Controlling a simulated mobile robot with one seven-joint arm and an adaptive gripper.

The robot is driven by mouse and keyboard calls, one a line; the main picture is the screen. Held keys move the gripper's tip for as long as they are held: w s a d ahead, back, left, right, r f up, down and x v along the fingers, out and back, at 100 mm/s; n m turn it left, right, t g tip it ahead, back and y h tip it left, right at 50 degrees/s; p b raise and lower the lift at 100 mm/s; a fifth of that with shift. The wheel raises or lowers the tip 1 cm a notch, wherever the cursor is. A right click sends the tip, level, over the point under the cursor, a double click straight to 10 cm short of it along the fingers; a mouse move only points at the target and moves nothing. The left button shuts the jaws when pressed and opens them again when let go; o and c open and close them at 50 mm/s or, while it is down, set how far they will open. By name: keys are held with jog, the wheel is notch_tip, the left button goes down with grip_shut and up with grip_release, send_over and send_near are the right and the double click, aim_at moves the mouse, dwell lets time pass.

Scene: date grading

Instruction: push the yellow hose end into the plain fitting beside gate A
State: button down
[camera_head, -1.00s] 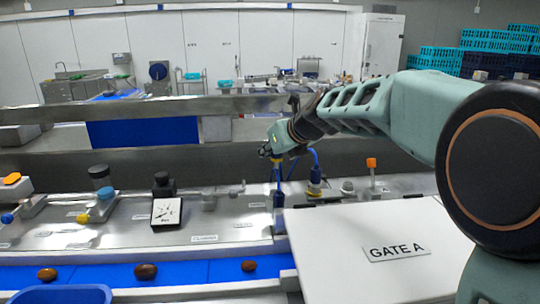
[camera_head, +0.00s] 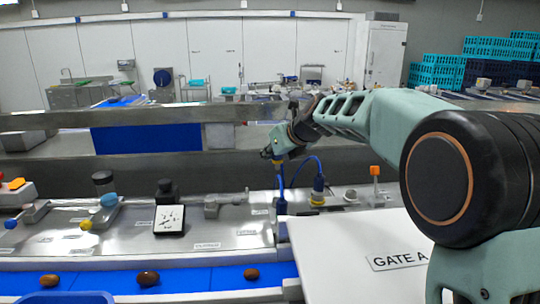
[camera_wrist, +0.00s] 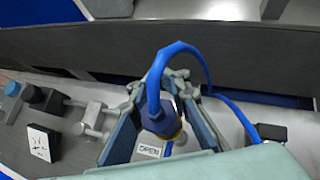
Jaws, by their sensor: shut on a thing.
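My gripper (camera_wrist: 165,118) is shut on the yellow-ringed blue hose end (camera_wrist: 162,121), seen in the wrist view. The blue hose arches up from it and runs down to the right. A small grey fitting (camera_head: 351,196) is farther right. I cannot tell which fitting is the plain one, nor whether the held end touches one.
An orange-topped post (camera_head: 375,173) stands behind the gate board. A dial gauge (camera_head: 169,219) and several valves are on the bench to the left. Brown dates lie on the blue belt (camera_head: 205,280) in front. A steel rail (camera_head: 150,170) runs behind.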

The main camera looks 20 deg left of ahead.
jog(key=shift+f, duration=0.15)
jog(key=shift+f+b, duration=1.65)
jog(key=shift+f, duration=1.4)
jog(key=shift+f, duration=0.1)
jog(key=shift+f+b, duration=0.65)
jog(key=shift+f, duration=0.35)
jog(key=shift+f+p, duration=0.2)
jog(key=shift+p, duration=0.25)
jog(key=shift+f+b, duration=0.75)
jog(key=shift+f, duration=0.55)
dwell(0.5)
jog(key=c, duration=2.6)
grip_release()
jog(key=shift+c, duration=0.2)
